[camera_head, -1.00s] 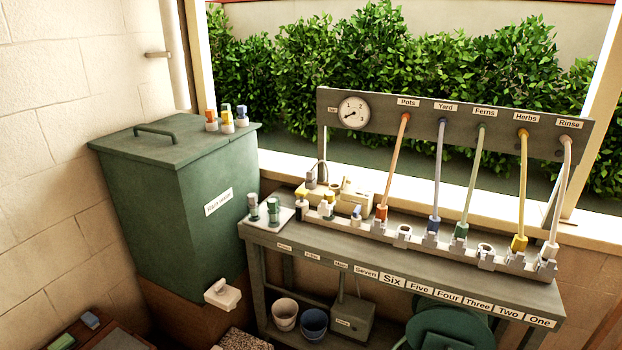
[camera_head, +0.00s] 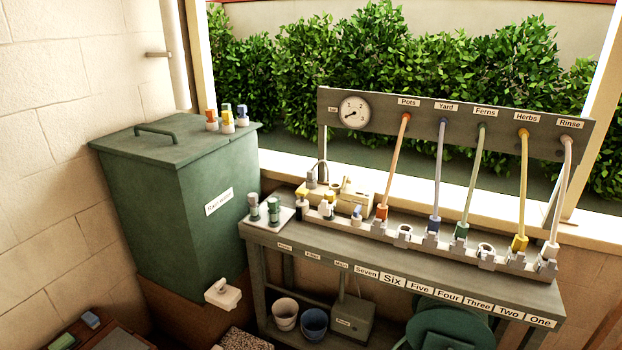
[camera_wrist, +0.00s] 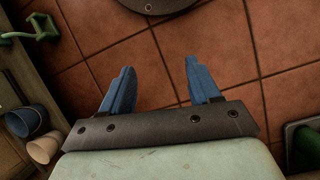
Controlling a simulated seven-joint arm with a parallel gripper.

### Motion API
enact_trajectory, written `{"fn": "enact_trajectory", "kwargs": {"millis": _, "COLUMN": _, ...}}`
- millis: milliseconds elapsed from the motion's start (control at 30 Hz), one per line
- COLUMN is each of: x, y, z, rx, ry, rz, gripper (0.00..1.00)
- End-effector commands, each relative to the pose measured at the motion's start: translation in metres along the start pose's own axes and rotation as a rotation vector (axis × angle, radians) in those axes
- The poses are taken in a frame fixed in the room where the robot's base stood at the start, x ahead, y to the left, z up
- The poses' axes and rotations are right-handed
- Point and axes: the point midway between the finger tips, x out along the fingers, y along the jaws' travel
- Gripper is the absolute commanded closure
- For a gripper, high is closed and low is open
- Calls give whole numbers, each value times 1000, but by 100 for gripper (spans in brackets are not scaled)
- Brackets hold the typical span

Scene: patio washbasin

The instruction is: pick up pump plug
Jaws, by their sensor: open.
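I cannot tell which plug is the pump plug. Several plugs stand along the socket rail on the bench: an orange one (camera_head: 381,212), a blue one (camera_head: 432,225), a green one (camera_head: 461,230), a yellow one (camera_head: 519,243) and a white one (camera_head: 550,250), each with a hose rising from it. Smaller yellow-topped (camera_head: 302,198) and white (camera_head: 326,208) plugs stand at the rail's left end. My gripper (camera_wrist: 159,68) shows only in the wrist view. Its blue fingers are apart and empty above the tiled floor, with no plug near them.
Two pots (camera_head: 285,314) and a grey box (camera_head: 351,321) sit under the bench (camera_head: 400,273). The floor (camera_wrist: 150,75) below my gripper looks clear.

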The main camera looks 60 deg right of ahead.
Motion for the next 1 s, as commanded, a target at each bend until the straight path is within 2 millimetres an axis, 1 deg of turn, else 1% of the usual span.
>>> {"fn": "enact_trajectory", "kwargs": {"millis": 33, "x": -12, "y": 11, "z": -19, "rx": 32, "ry": 27, "rz": -3, "gripper": 38}}
{"fn": "enact_trajectory", "kwargs": {"millis": 167, "x": -42, "y": 42, "z": -55, "rx": 112, "ry": 90, "rz": -3, "gripper": 38}}
{"fn": "enact_trajectory", "kwargs": {"millis": 200, "x": -52, "y": 52, "z": -65, "rx": 137, "ry": 108, "rz": -2, "gripper": 38}}
{"fn": "enact_trajectory", "kwargs": {"millis": 267, "x": -66, "y": 69, "z": -79, "rx": 175, "ry": 136, "rz": 0, "gripper": 38}}
{"fn": "enact_trajectory", "kwargs": {"millis": 367, "x": -92, "y": 100, "z": -101, "rx": 239, "ry": 183, "rz": 2, "gripper": 38}}
{"fn": "enact_trajectory", "kwargs": {"millis": 467, "x": -119, "y": 133, "z": -120, "rx": 305, "ry": 228, "rz": 8, "gripper": 38}}
{"fn": "enact_trajectory", "kwargs": {"millis": 500, "x": -130, "y": 147, "z": -127, "rx": 332, "ry": 245, "rz": 10, "gripper": 38}}
{"fn": "enact_trajectory", "kwargs": {"millis": 567, "x": -146, "y": 169, "z": -135, "rx": 372, "ry": 272, "rz": 14, "gripper": 38}}
{"fn": "enact_trajectory", "kwargs": {"millis": 733, "x": -195, "y": 236, "z": -154, "rx": 488, "ry": 346, "rz": 30, "gripper": 38}}
{"fn": "enact_trajectory", "kwargs": {"millis": 867, "x": -233, "y": 290, "z": -159, "rx": 579, "ry": 401, "rz": 45, "gripper": 38}}
{"fn": "enact_trajectory", "kwargs": {"millis": 900, "x": -245, "y": 308, "z": -160, "rx": 608, "ry": 418, "rz": 50, "gripper": 38}}
{"fn": "enact_trajectory", "kwargs": {"millis": 967, "x": -263, "y": 334, "z": -159, "rx": 651, "ry": 442, "rz": 59, "gripper": 38}}
{"fn": "enact_trajectory", "kwargs": {"millis": 1000, "x": -275, "y": 352, "z": -158, "rx": 678, "ry": 458, "rz": 64, "gripper": 38}}
